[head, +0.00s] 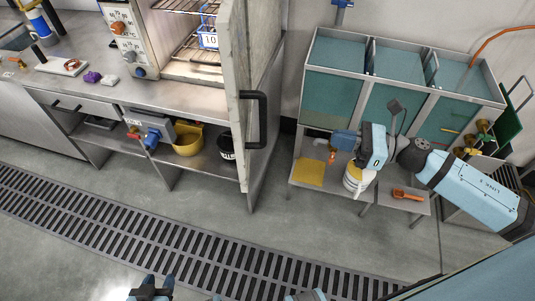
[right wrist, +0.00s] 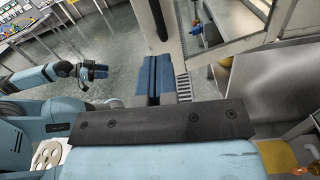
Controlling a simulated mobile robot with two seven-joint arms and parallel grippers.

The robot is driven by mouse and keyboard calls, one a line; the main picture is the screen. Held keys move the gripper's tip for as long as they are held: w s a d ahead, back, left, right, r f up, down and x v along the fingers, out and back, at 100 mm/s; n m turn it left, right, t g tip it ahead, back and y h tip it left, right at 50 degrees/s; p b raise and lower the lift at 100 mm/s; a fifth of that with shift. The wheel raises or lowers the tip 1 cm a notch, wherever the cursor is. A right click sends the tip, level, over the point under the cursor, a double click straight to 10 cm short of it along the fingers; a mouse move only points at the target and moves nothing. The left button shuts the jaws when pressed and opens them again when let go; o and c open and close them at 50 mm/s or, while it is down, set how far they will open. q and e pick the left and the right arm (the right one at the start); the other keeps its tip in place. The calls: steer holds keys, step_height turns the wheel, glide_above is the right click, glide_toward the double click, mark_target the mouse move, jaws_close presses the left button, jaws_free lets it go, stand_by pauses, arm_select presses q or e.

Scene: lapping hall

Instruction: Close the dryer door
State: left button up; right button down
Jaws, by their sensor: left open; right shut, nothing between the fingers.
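The dryer (head: 130,40) stands on the bench at the upper left of the head view, with knobs on its front panel and wire racks (head: 185,52) showing inside. Its door (head: 236,80) is open and swung out toward me, seen nearly edge-on. The black bar handle (head: 262,120) is on the door's right side. My right gripper (head: 340,139) is shut and empty, to the right of the handle and apart from it. Its blue fingers lie together in the right wrist view (right wrist: 152,80). My left gripper (head: 152,287) is open and empty at the bottom edge, far from the door.
Under the bench, a shelf holds a yellow container (head: 187,140) and a black pot (head: 226,148). A teal-panelled sink unit (head: 335,55) stands at the right, above a low table (head: 335,192). A floor grating (head: 180,225) crosses the clear floor in front.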

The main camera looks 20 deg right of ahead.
steer(key=w+a+n+p, duration=0.1)
steer(key=w+a+p, duration=0.3)
steer(key=w+a, duration=0.3)
steer(key=a, duration=0.5)
steer(key=shift+g+p, duration=0.3)
steer(key=shift+p, duration=0.05)
steer(key=shift+s+a, duration=0.1)
steer(key=shift+a, duration=0.1)
